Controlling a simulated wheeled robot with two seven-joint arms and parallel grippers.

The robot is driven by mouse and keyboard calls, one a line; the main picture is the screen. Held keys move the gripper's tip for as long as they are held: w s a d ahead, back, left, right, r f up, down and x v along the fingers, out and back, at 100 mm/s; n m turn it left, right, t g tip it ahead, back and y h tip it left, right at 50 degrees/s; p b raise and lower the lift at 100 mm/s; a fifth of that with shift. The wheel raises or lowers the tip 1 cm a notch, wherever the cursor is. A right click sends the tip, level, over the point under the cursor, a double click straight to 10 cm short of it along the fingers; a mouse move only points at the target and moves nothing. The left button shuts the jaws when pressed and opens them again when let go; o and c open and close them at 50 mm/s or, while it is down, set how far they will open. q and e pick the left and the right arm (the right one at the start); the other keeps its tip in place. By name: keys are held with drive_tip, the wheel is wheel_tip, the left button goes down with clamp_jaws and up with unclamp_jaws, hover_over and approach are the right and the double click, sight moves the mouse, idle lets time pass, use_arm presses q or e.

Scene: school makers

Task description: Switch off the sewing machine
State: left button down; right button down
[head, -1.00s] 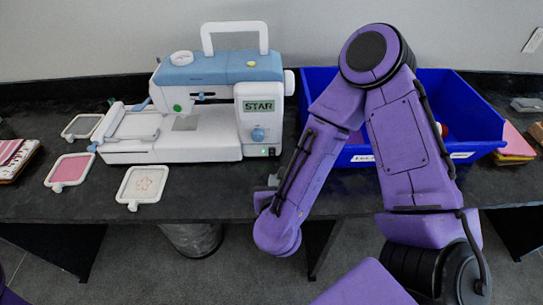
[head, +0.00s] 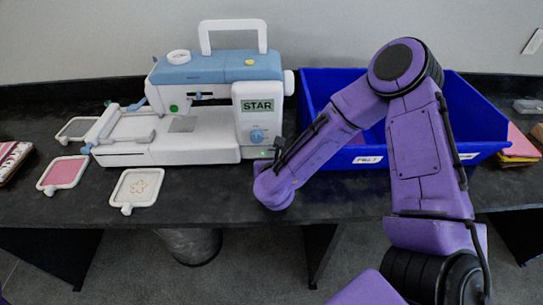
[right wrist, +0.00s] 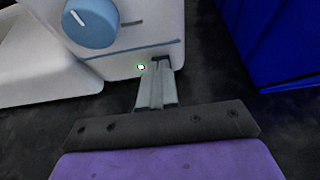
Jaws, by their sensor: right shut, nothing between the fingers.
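The white and blue sewing machine (head: 205,150) stands on the dark table, with a "STAR" screen and a blue dial (head: 257,136). A small green light (right wrist: 141,67) glows low on its front in the right wrist view. Just right of the light is a small dark switch or slot (right wrist: 160,58), partly hidden by the fingertips. My right gripper (right wrist: 158,68) is shut and empty, its tips at or very close to this dark spot; I cannot tell whether they touch. In the head view, the right gripper (head: 278,146) is at the machine's lower right corner. My left gripper is out of view.
A blue bin (head: 480,135) stands right of the machine, close behind my right arm. Hoops, including a pink one (head: 62,173) and a stitched one (head: 136,187), lie at left. Colored sheets (head: 518,147) lie at far right. The table's front edge is clear.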

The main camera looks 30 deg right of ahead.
drive_tip(key=shift+w+d+r+g+p, duration=0.15)
drive_tip(key=shift+r+g+p, duration=0.15)
drive_tip(key=shift+p, duration=0.2)
drive_tip(key=shift+f, duration=0.25)
drive_tip(key=shift+r, duration=0.1)
drive_tip(key=shift+r+p, duration=0.45)
drive_tip(key=shift+r, duration=0.3)
